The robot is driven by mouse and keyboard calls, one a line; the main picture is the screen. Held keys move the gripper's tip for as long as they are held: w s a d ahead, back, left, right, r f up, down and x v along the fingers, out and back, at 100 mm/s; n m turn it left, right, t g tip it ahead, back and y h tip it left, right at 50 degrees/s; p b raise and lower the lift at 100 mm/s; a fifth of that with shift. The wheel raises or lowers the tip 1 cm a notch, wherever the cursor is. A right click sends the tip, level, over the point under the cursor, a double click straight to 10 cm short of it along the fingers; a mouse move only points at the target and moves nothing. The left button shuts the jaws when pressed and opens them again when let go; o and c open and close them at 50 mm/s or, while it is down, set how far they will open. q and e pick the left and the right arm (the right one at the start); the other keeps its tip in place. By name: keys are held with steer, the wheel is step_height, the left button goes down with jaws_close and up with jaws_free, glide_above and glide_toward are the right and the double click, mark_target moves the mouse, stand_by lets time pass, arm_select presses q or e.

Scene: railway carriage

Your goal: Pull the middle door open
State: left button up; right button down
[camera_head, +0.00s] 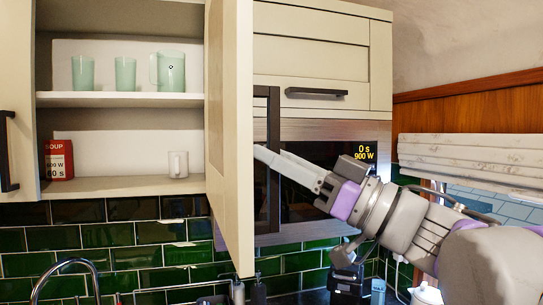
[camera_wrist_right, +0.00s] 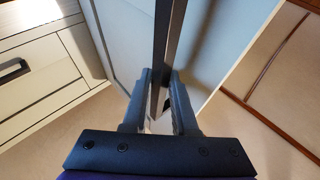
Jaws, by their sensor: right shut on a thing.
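The middle door (camera_head: 229,130) is a cream cabinet door that stands swung out, seen nearly edge-on in the head view, with the cabinet interior exposed to its left. Its dark bar handle (camera_head: 273,110) is on the side facing right. My right gripper (camera_head: 262,155) reaches in from the right and is shut on this handle. In the wrist view the right gripper's fingers (camera_wrist_right: 160,105) sit on both sides of the dark handle (camera_wrist_right: 168,45), beside the pale door panel (camera_wrist_right: 130,40). My left gripper is not in view.
Shelves (camera_head: 120,99) hold two green cups, a green jug (camera_head: 168,71), a red soup packet (camera_head: 59,160) and a white mug (camera_head: 178,164). A microwave (camera_head: 362,152) is behind my right arm, below a drawer (camera_head: 315,93). A tap (camera_head: 75,266) stands lower left.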

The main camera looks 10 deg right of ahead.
stand_by(0.3)
steer(key=c, duration=1)
jaws_free()
steer(key=shift+w, duration=0.1)
steer(key=shift+c, duration=0.2)
steer(key=shift+o, duration=0.7)
steer(key=shift+w+f, duration=0.1)
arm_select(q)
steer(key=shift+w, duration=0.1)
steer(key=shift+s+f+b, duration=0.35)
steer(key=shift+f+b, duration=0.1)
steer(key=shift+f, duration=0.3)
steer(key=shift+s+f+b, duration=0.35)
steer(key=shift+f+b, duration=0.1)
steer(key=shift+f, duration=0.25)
arm_select(e)
steer(key=v, duration=1)
steer(key=shift+s+d, duration=0.2)
steer(key=shift+d, duration=0.1)
steer(key=shift+w+f, duration=0.1)
